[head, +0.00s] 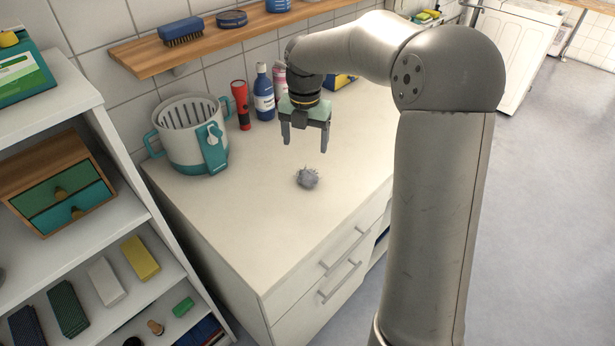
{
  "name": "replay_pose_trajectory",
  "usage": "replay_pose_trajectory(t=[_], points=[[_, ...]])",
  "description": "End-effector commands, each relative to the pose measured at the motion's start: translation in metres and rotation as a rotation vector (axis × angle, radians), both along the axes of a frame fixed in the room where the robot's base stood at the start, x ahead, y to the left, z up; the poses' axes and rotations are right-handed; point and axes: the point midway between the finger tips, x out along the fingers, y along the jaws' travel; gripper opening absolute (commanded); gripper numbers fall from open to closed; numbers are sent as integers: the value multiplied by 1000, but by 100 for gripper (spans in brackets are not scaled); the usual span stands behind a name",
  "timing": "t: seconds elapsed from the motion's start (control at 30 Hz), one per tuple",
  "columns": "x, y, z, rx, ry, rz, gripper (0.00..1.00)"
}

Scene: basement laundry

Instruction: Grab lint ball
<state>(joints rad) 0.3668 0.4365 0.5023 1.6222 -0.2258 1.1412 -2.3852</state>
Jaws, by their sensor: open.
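The lint ball (308,178) is a small, fuzzy grey clump lying on the white countertop (230,220), near its middle. My gripper (304,146) is open and empty, pointing down above the counter. Its two dark fingers are apart, and in the picture they show just above the lint ball. The gripper does not touch the ball. I cannot tell the exact height or depth gap between them from this one view.
A white and teal basket (188,135), a red flashlight (241,104) and a blue bottle (264,95) stand along the wall side. A wooden shelf (220,40) hangs above. A shelf unit (120,130) is at left. The counter's front is clear.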

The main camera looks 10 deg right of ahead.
Motion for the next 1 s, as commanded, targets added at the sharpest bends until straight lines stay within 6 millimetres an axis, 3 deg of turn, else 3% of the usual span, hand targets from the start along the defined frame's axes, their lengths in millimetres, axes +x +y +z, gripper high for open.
replay_pose_trajectory(t=[0.1,0.23,0.47,0.8,1.0], points=[[-1,0,-26,1,5,1,75],[-1,0,-47,0,2,-1,75],[-1,-1,-63,0,2,-2,75],[-3,-5,-107,1,2,-1,75],[-3,-6,-112,1,-1,-2,75]])
